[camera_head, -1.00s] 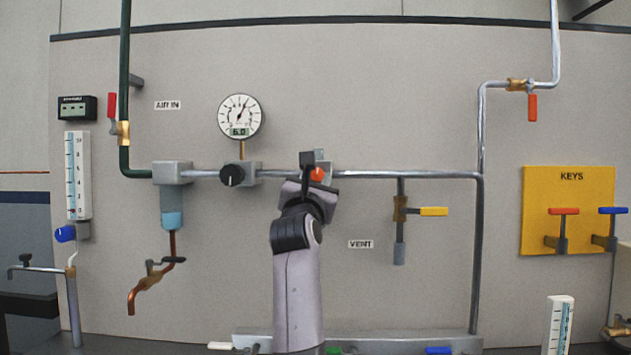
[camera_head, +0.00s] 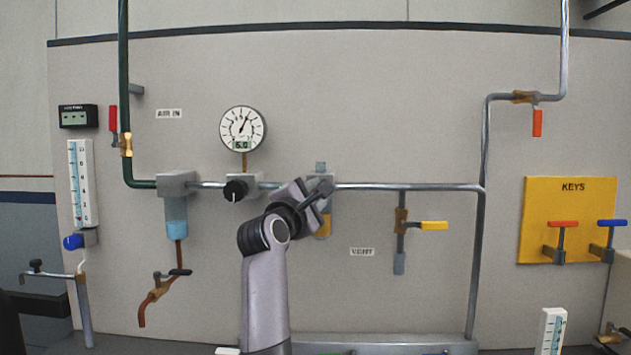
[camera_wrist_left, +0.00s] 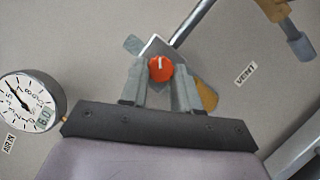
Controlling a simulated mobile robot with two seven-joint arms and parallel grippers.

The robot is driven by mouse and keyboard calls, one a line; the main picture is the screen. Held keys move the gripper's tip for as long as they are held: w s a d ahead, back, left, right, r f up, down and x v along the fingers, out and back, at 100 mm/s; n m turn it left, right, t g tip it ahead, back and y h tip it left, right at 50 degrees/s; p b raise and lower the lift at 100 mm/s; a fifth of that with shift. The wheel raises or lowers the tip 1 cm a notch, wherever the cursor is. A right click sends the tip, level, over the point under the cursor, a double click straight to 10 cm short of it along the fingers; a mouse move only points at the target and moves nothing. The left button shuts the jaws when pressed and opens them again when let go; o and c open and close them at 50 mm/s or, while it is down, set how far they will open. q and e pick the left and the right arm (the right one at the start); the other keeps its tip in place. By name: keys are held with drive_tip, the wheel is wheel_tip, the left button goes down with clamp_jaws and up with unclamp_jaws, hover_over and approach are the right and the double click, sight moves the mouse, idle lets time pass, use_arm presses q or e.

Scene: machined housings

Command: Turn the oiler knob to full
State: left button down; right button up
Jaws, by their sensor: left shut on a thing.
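The orange-red oiler knob (camera_wrist_left: 160,68) shows in the left wrist view, its white mark pointing up in that picture. My left gripper (camera_wrist_left: 160,85) is shut on it, with one grey finger at each side. In the head view the left gripper (camera_head: 318,190) is at the oiler and hides the knob. The oiler's grey body (camera_head: 321,169) shows above the gripper on the pipe, and its amber bowl (camera_head: 324,227) shows below. The right gripper is not in view.
A round gauge (camera_head: 243,129) and a black regulator knob (camera_head: 236,190) are left of the gripper. A yellow-handled vent valve (camera_head: 433,226) is to the right, with free panel between. A yellow KEYS board (camera_head: 540,200) is further right.

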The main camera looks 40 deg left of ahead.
use_arm(q)
drive_tip(key=m+g+y, duration=0.1)
drive_tip(key=m+g, duration=0.2)
drive_tip(key=m, duration=0.4)
drive_tip(key=r+m+g+y+p, duration=0.1)
drive_tip(key=m+g, duration=0.2)
drive_tip(key=m, duration=0.4)
drive_tip(key=d+r+m+g+y+p, duration=0.1)
drive_tip(key=m+g+y, duration=0.1)
drive_tip(key=m, duration=0.5)
drive_tip(key=shift+w+g, duration=0.3)
drive_tip(key=shift+g, duration=0.1)
idle(0.5)
drive_tip(key=c, duration=0.8)
unclamp_jaws()
drive_tip(key=shift+f, duration=0.15)
drive_tip(key=shift+d, duration=0.1)
